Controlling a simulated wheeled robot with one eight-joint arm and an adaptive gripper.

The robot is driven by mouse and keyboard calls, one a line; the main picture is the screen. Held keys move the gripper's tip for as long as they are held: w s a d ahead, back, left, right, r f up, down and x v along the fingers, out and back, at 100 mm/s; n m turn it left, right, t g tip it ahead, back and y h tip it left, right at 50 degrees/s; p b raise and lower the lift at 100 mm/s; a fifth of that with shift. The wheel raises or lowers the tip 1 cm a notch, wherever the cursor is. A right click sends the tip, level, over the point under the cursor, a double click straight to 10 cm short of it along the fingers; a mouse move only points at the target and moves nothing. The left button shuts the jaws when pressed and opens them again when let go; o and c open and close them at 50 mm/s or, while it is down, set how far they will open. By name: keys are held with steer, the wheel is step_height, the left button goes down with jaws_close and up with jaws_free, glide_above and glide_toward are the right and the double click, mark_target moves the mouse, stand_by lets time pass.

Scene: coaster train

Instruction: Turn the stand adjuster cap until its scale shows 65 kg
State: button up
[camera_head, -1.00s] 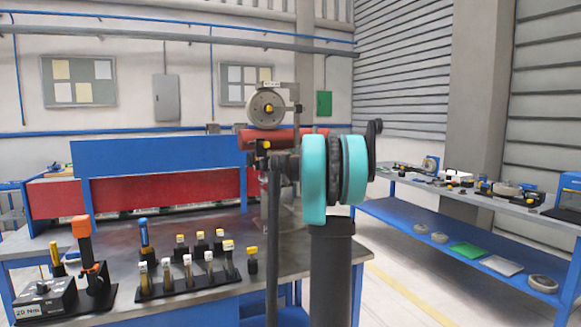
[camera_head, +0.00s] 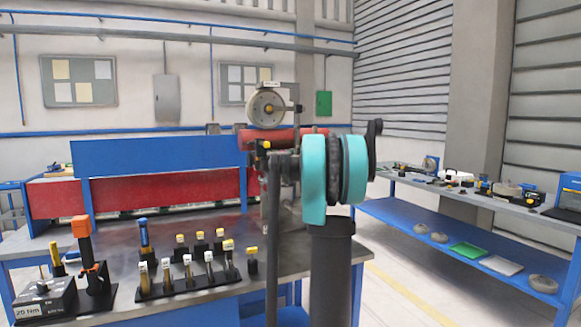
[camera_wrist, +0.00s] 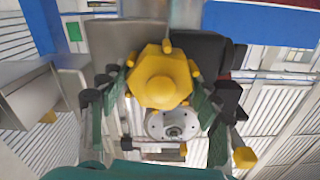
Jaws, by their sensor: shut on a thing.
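A yellow six-sided cap (camera_wrist: 160,78) sits in the middle of the wrist view. I take it to be the stand adjuster cap. My gripper (camera_wrist: 158,92) has its green fingers with dark pads on either side of this cap and is shut on it. A round light-grey flange (camera_wrist: 172,124) shows just below the cap. I cannot read any kg scale in either view. In the head view, a small yellow and black part (camera_head: 264,145) shows beside the red cylinder (camera_head: 283,138); my arm hides much of the area around it.
A grey wheel on a stand (camera_head: 267,107) rises above the red cylinder. The workbench (camera_head: 200,290) holds a rack of several yellow-topped pieces (camera_head: 190,285), an orange-topped tool (camera_head: 82,228) and a box marked in Nm (camera_head: 40,300). A second bench (camera_head: 470,190) stands at right.

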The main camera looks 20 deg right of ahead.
steer(key=m, duration=0.5)
steer(key=shift+d, duration=0.1)
steer(key=m, duration=0.5)
steer(key=shift+m, duration=0.4)
steer(key=m, duration=0.5)
steer(key=shift+f+m, duration=0.15)
steer(key=shift+m, duration=0.15)
steer(key=m, duration=0.5)
steer(key=shift+m, duration=0.3)
steer(key=o, duration=1.2)
steer(key=shift+c, duration=0.2)
